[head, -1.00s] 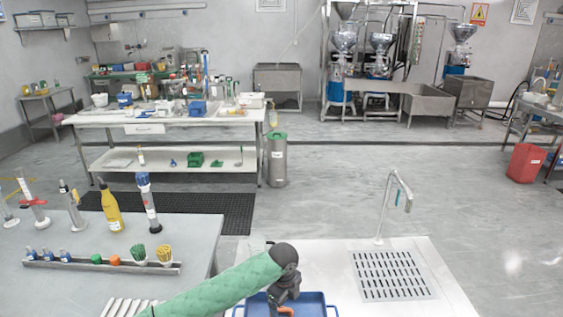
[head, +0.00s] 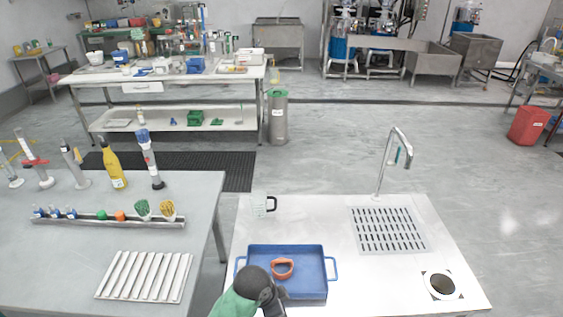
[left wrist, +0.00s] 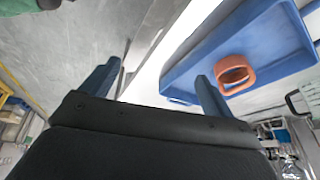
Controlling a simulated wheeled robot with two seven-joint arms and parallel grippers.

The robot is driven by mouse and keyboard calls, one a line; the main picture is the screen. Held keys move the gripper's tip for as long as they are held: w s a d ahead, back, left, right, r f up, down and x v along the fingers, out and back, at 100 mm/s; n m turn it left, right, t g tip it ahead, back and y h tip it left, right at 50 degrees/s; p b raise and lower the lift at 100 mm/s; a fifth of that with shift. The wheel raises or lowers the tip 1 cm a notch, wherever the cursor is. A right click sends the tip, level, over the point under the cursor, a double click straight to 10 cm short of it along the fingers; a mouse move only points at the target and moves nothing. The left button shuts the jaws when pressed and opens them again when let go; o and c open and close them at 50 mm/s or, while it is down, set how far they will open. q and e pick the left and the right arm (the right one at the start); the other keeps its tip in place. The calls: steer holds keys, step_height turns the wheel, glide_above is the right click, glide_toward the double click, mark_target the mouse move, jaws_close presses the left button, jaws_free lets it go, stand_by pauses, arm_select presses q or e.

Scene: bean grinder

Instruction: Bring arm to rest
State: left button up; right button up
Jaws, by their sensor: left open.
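My left arm (head: 237,303), in a green sleeve, comes in at the bottom of the head view, at the near edge of the blue tray (head: 254,250). In the left wrist view my left gripper (left wrist: 155,72) is open, its two blue fingers wide apart with nothing between them. The blue tray also shows there (left wrist: 262,30), beyond the right finger. An orange ring-shaped object (head: 282,268) lies in the tray, apart from the fingers; it also shows in the left wrist view (left wrist: 235,73). My right gripper is in neither view.
The tray stands on a white counter (head: 330,225) with a mug (head: 262,204), a tap (head: 390,160), a drain grate (head: 388,229) and a round hole (head: 441,285). To the left is a grey table (head: 60,270) with a ribbed rack (head: 146,276), bottles and brushes.

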arm_select(q)
steer(key=s+a+n+t+y, duration=0.1)
steer(key=s+a+n+y, duration=0.3)
steer(key=s+a+n, duration=1.2)
steer(key=a+f+m+b, duration=0.1)
steer(key=a+f+m, duration=0.1)
steer(key=f, duration=1.2)
steer(key=a+f+m, duration=0.2)
steer(key=f, duration=1.3)
steer(key=s+f, duration=0.4)
steer(key=f, duration=0.6)
steer(key=s+f+g+b, duration=0.1)
steer(key=s+f, duration=0.3)
steer(key=f, duration=0.7)
steer(key=shift+d, duration=0.35)
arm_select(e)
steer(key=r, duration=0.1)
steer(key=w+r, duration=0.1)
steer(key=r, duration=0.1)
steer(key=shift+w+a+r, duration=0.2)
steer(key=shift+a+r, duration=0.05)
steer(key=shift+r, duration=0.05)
arm_select(q)
steer(key=shift+s, duration=0.1)
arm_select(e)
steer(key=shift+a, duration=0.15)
